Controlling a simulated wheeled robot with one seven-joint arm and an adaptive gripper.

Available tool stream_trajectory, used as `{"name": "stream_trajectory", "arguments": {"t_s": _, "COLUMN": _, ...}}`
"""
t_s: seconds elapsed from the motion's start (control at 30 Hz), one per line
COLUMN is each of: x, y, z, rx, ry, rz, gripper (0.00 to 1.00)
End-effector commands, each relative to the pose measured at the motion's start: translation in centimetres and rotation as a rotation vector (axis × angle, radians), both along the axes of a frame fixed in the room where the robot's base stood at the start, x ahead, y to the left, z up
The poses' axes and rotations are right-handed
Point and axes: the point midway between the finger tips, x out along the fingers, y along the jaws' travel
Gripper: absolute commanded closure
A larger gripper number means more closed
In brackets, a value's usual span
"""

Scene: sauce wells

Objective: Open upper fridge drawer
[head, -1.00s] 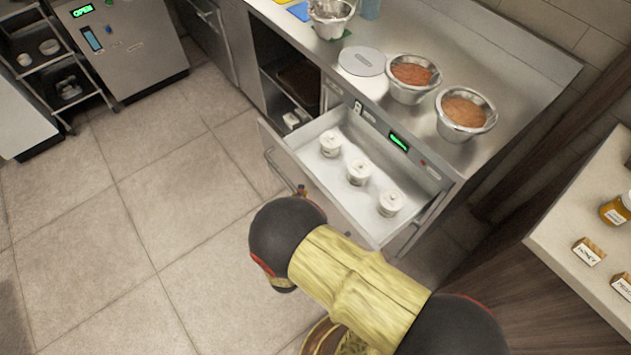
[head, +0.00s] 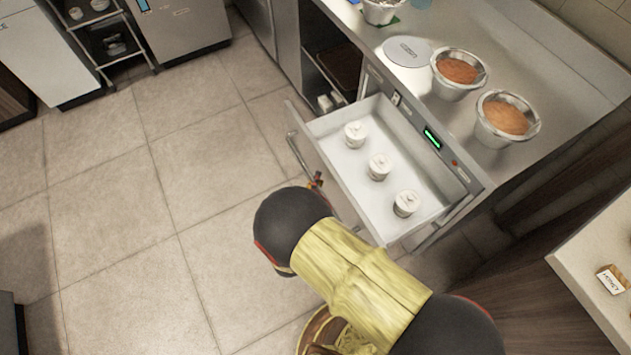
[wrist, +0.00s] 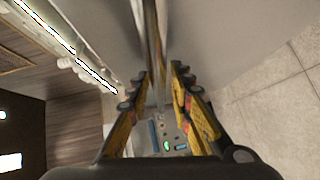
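The upper drawer (head: 418,228) stands pulled out from under the steel counter, its white inside showing. Three lidded white tubs (head: 379,166) stand in a row in it. Its bar handle (head: 297,150) runs along the outer front; the near end is hidden behind my arm. My gripper (head: 317,181) is at this handle, mostly hidden by my arm in the head view. In the wrist view, the yellow-and-black fingers (wrist: 160,76) lie on both sides of the handle bar (wrist: 151,35) and appear closed on it.
Two steel bowls of orange-brown food (head: 457,72) (head: 506,118) and a round grey lid (head: 407,50) are on the counter. A light-topped table (head: 598,245) with a small labelled block is at the right. Tiled floor (head: 120,200) is clear at the left.

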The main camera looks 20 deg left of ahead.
Motion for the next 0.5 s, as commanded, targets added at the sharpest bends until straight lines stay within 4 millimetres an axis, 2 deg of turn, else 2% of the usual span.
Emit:
{"name": "stream_trajectory", "arguments": {"t_s": 0.1, "x": 0.01, "y": 0.02, "z": 0.04, "rx": 0.000, "ry": -0.001, "rz": 0.000, "gripper": 0.70}}
{"name": "stream_trajectory", "arguments": {"t_s": 0.37, "x": 0.01, "y": 0.03, "z": 0.08, "rx": 0.000, "ry": -0.001, "rz": 0.000, "gripper": 0.70}}
{"name": "stream_trajectory", "arguments": {"t_s": 0.5, "x": -0.74, "y": 0.04, "z": 0.17, "rx": 0.000, "ry": -0.001, "rz": 0.003, "gripper": 0.70}}
